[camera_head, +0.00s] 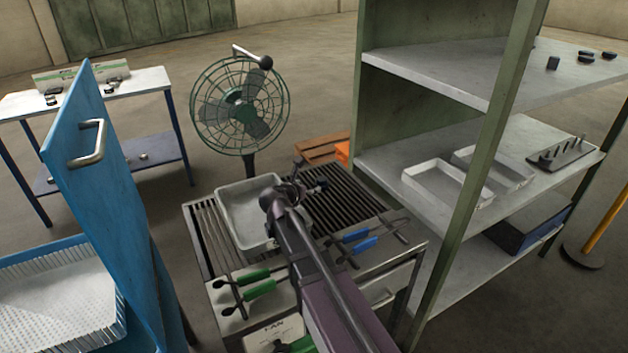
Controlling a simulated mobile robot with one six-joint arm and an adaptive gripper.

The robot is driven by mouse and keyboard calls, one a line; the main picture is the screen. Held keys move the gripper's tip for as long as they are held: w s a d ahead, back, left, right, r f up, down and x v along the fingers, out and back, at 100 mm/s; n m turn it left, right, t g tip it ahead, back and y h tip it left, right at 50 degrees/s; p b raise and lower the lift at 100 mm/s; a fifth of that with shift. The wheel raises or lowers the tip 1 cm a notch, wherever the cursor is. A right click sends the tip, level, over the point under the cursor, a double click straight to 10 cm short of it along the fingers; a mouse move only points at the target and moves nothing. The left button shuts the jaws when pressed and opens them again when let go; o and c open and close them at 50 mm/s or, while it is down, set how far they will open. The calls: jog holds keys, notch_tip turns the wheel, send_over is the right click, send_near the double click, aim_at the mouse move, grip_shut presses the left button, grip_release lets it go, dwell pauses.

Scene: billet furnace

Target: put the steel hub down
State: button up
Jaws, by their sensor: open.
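My gripper (308,176) is at the far end of my arm, over the slatted top of the work stand (365,208) and beside the right rim of a grey metal tray (238,203). Its jaws are open and small in view. I cannot make out the steel hub; my arm and wrist cover part of the tray and stand. The visible part of the tray floor looks bare.
Green-handled tongs (258,289) and blue-handled tongs (362,244) lie on the stand. A caged fan (240,106) stands behind it. A green shelf rack (440,70) with trays rises at right. A blue door (100,170) stands at left.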

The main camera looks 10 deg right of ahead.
jog(key=shift+p+v, duration=0.35)
jog(key=shift+v, duration=1)
jog(key=shift+r, duration=0.1)
